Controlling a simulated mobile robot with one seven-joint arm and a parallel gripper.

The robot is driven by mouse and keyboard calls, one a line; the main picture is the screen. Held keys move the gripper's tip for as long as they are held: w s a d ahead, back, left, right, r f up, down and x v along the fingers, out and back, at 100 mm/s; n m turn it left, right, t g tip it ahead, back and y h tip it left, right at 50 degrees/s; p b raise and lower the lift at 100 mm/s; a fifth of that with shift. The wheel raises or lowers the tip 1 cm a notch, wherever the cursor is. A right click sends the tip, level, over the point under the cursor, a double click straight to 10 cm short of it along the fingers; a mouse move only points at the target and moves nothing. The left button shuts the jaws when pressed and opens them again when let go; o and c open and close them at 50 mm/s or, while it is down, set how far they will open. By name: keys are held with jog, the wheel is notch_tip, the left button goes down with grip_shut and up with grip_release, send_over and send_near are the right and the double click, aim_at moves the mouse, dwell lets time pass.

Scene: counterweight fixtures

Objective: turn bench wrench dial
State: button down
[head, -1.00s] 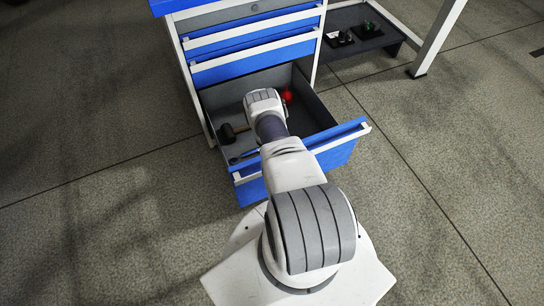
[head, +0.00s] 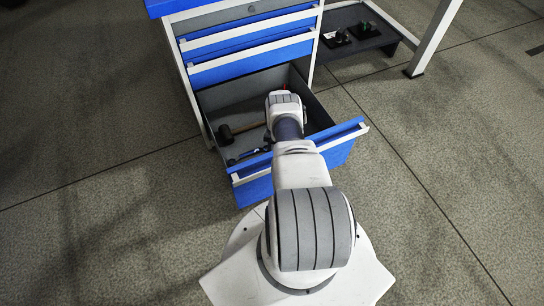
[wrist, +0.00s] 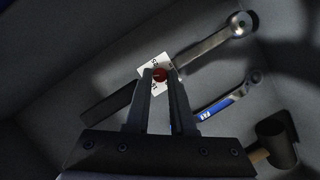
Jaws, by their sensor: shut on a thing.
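The plate sits over the middle of a long grey wrench (wrist: 205,46) with a ring end, lying in an open drawer. The fingers cover part of the plate. In the head view, my arm's end hides nearly all of the dial and the wrench; only a sliver of red shows behind it.
The open bottom drawer (head: 342,131) has a blue front and grey inside. A dark-headed mallet (head: 226,134) and a blue-handled tool (wrist: 222,107) lie in it beside the wrench. Closed drawers (head: 252,58) are above. A low shelf (head: 362,42) with small items is at right.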

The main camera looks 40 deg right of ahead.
jog(key=shift+d+m+t, duration=0.1)
jog(key=shift+m+t, duration=0.2)
jog(key=shift+m, duration=0.4)
jog(key=c, duration=0.8)
grip_release()
jog(key=shift+o, duration=0.2)
jog(key=p+v, duration=0.3)
jog(key=v, duration=1.4)
jog(key=shift+d+p, duration=0.2)
jog(key=shift+p, duration=0.1)
jog(key=shift+r, duration=0.2)
